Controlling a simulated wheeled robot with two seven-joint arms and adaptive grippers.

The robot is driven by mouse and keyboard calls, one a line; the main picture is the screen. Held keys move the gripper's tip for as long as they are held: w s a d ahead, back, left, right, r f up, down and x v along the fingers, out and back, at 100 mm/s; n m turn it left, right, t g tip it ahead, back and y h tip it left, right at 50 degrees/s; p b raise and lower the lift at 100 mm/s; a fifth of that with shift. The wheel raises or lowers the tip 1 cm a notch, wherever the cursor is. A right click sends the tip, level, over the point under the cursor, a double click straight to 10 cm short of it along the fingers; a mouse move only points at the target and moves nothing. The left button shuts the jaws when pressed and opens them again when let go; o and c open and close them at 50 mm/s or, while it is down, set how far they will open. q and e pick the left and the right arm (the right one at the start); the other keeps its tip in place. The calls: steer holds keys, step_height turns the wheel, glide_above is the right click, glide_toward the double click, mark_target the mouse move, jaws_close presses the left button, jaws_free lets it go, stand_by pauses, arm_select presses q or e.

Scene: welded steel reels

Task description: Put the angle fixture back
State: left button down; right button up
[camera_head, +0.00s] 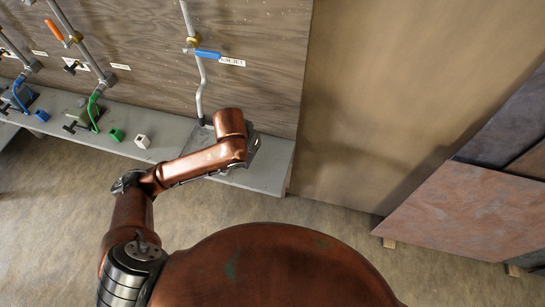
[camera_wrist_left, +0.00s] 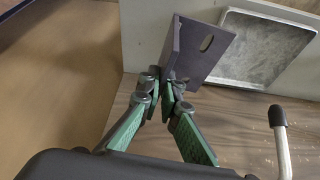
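The angle fixture (camera_wrist_left: 196,50) is a dark purple-grey angled piece with a slot in one plate. In the left wrist view it is at the tips of my left gripper (camera_wrist_left: 165,88), whose green-padded fingers are closed together on its near edge. It is over the grey bench, beside a shallow metal tray (camera_wrist_left: 262,50); I cannot tell whether it touches the bench. In the head view my left arm reaches the right end of the bench (camera_head: 268,173) and hides most of the gripper and fixture. My right gripper is not in view.
A grey pipe with a blue-handled valve (camera_head: 207,54) comes down the wood wall near the arm. A white block (camera_head: 142,141) and a green block (camera_head: 116,134) stand on the bench to the left. Large stone-like panels (camera_head: 470,212) lean at right. Floor lies open between.

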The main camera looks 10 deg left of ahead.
arm_select(q)
steer(key=s+d+f+m+g+h+p, duration=0.1)
steer(key=s+d+f+m+h+p, duration=0.1)
steer(key=s+d+f+m+p, duration=0.35)
steer(key=shift+m+h, duration=0.3)
steer(key=shift+m, duration=0.65)
steer(key=w+f, duration=0.3)
steer(key=w+a+f+p, duration=0.1)
steer(key=w+f, duration=0.2)
steer(key=w, duration=0.1)
steer(key=w+a+f, duration=0.1)
steer(key=w+f, duration=0.3)
steer(key=shift+w+p, duration=0.25)
steer(key=shift+p, duration=0.15)
step_height(320, 180, down, 2)
steer(key=shift+f, duration=0.3)
